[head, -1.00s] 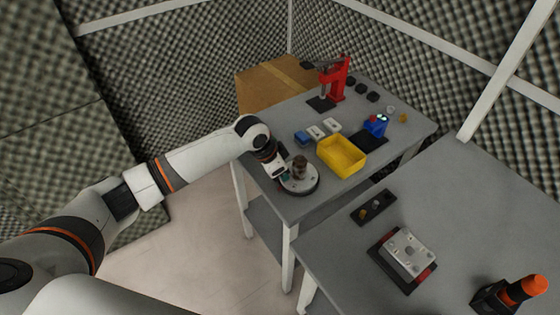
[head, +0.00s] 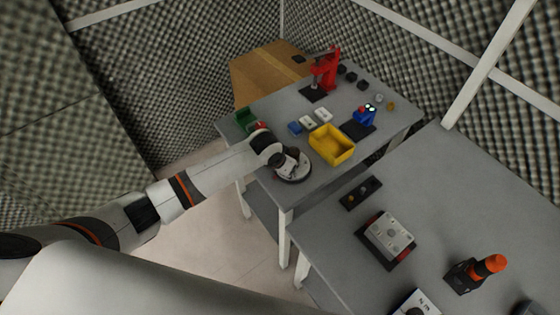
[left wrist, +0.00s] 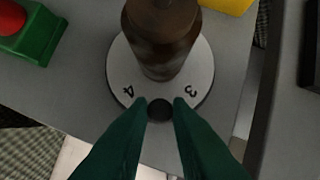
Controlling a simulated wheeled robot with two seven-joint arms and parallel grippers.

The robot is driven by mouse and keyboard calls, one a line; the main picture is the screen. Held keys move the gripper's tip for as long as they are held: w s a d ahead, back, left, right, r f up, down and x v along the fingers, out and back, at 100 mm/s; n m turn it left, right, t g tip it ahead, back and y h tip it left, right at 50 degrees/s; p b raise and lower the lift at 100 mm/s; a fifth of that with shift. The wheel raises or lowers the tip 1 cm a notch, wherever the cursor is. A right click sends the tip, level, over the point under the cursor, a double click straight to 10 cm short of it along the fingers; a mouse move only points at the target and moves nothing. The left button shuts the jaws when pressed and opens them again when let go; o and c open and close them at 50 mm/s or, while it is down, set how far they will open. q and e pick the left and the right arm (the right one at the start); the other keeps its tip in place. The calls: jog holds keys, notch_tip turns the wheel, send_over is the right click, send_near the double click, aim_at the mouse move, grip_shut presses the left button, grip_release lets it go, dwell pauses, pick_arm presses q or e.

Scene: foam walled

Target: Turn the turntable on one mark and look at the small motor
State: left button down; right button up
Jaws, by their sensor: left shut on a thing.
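The turntable (head: 297,179) is a pale round disc with a dark rim near the front corner of the far table. The left wrist view shows the disc (left wrist: 118,66) with the marks 4 and 3 facing me. The small motor (left wrist: 162,40), a dark brown cylinder, stands upright on the disc; my arm hides it in the head view. My left gripper (left wrist: 160,103) has green fingers, shut on a black knob (left wrist: 160,111) at the disc's near edge, between the two marks. My right gripper is not in view.
A yellow bin (head: 331,145) stands just behind the turntable. A green box with a red top (head: 246,119) is at the table's left edge. A red press (head: 325,70) and a blue device (head: 365,115) stand farther back. A nearer table (head: 460,190) holds a grey fixture (head: 390,235).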

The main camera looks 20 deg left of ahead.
pick_arm(q)
jog(key=shift+s+d+r+n+y+p, duration=0.15)
jog(key=shift+d+n+y+p, duration=0.4)
jog(key=shift+n+p, duration=0.6)
jog(key=shift+d+n+y+p, duration=0.35)
jog(key=shift+d+n+p, duration=0.3)
jog(key=shift+n, duration=0.6)
jog(key=shift+d+n, duration=0.15)
jog(key=shift+n, duration=0.15)
jog(key=c, duration=1.3)
grip_release()
jog(key=shift+c, duration=0.2)
jog(key=b+v, duration=0.1)
jog(key=v, duration=1)
jog(key=shift+s+r, duration=0.25)
jog(key=shift+r, duration=0.05)
jog(key=shift+d+f, duration=0.1)
jog(key=shift+d, duration=0.05)
